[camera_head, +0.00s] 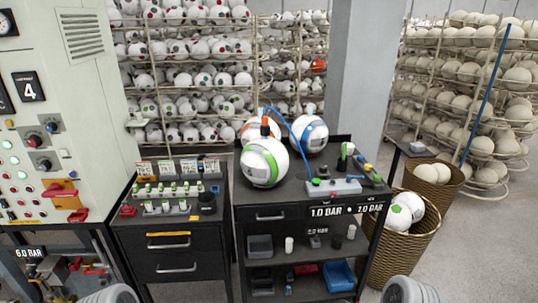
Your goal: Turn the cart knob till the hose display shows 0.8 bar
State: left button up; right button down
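The dark cart (258,200) stands in the middle, with a white ball (264,162) on its top. A blue hose (290,132) runs from an orange-and-blue fitting above the ball to a grey box (333,187) on the cart top. The display (345,210) on the cart's front edge shows two readings, both 1.0 BAR, with a small round part between them. Small coloured parts sit on the grey box; I cannot tell which part is the knob. Neither gripper shows; only grey ribbed parts, apparently of my arms, appear at the bottom edge.
More balls stand behind on the cart. A second dark cart (172,240) with small bottles adjoins it on the left. A control panel (40,150) and a 6.0 BAR display (29,252) are farther left. A wicker basket (405,245) of balls stands close right.

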aim_at(323, 168)
jog(key=u, duration=0.15)
jog(key=i, duration=0.95)
jog(key=z, duration=0.4)
